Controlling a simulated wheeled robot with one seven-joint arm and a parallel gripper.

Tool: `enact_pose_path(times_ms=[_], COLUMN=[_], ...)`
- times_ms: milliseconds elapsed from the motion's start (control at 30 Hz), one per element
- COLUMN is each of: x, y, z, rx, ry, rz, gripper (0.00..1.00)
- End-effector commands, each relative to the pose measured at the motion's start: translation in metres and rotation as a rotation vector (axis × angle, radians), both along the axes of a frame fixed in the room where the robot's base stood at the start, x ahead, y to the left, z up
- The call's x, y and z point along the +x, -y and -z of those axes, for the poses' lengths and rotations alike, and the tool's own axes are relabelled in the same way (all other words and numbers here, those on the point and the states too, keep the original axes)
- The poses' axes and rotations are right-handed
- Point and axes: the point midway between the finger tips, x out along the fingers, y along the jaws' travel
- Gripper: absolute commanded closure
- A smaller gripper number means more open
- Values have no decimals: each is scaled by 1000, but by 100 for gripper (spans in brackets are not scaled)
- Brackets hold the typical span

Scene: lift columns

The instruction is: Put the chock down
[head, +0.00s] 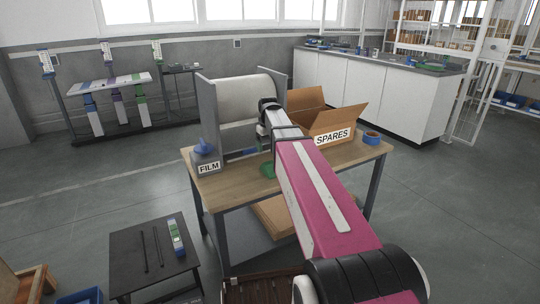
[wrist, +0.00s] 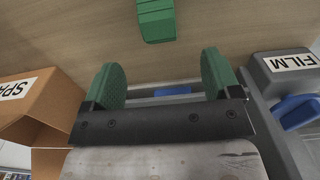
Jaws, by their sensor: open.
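The green ribbed chock (wrist: 155,18) shows at the top edge of the wrist view, against the wooden table top (wrist: 60,30), cut off by the frame. In the head view a green piece (head: 267,170) that looks like it shows on the table beside my arm, partly hidden by it. My gripper (wrist: 161,76) is open, its two green-padded fingers wide apart with nothing between them. The chock lies ahead of the fingers, apart from them. In the head view my arm hides most of the gripper.
A white roll (head: 238,98) stands in a grey frame (head: 208,115) behind the gripper. The open SPARES box (head: 334,125) is right of it, with blue tape (head: 372,138) beside it. The grey FILM holder (head: 206,163) stands at the table's left. A low black table (head: 130,262) is front left.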

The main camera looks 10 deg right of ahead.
Motion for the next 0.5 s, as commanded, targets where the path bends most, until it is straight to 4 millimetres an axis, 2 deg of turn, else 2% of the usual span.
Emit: enact_pose_path(times_ms=[33,67,267,500], x=[-11,-12,-9,-8], y=[-5,-6,-5,-5], z=[7,9,22,54], rx=[0,0,0,0], ry=[-1,-1,-1,-1], rz=[-1,0,0,0], gripper=[17,17,17,17])
